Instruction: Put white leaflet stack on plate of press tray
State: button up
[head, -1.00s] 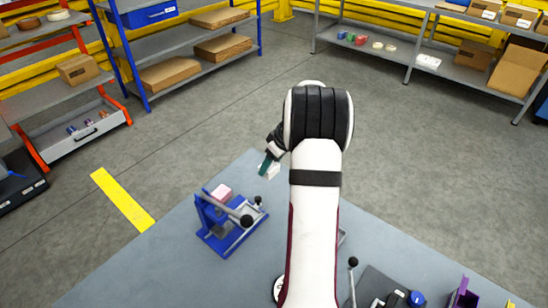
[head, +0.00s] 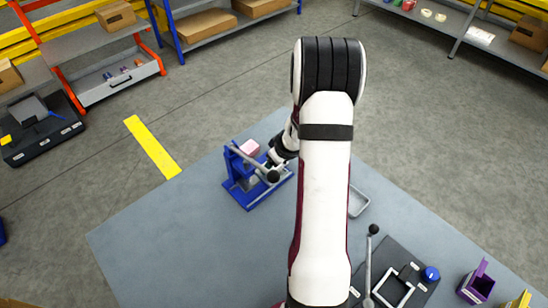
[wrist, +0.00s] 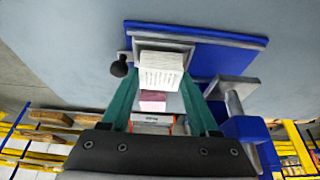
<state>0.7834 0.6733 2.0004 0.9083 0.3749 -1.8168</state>
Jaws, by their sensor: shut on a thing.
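The white leaflet stack (wrist: 160,70) is between the green fingers of my gripper (wrist: 162,78) in the wrist view, and the gripper is shut on it. The blue press (head: 240,188) stands on the table in the head view, and its blue base also shows in the wrist view (wrist: 215,58). The grey press tray (wrist: 172,42) is directly behind the stack in the wrist view. The stack covers most of the plate; I cannot tell whether they touch. In the head view my gripper (head: 272,164) is at the press, with the stack largely hidden.
A pink stack (head: 250,148) is at the top of the press. The press lever's black knob (head: 273,176) is close to my gripper. The table's front left is clear.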

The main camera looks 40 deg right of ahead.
jog(key=o, duration=1.4)
jog(key=shift+d+r, duration=0.15)
jog(key=shift+r, duration=0.6)
notch_tip(320, 180, up, 8)
jog(key=shift+r, duration=0.2)
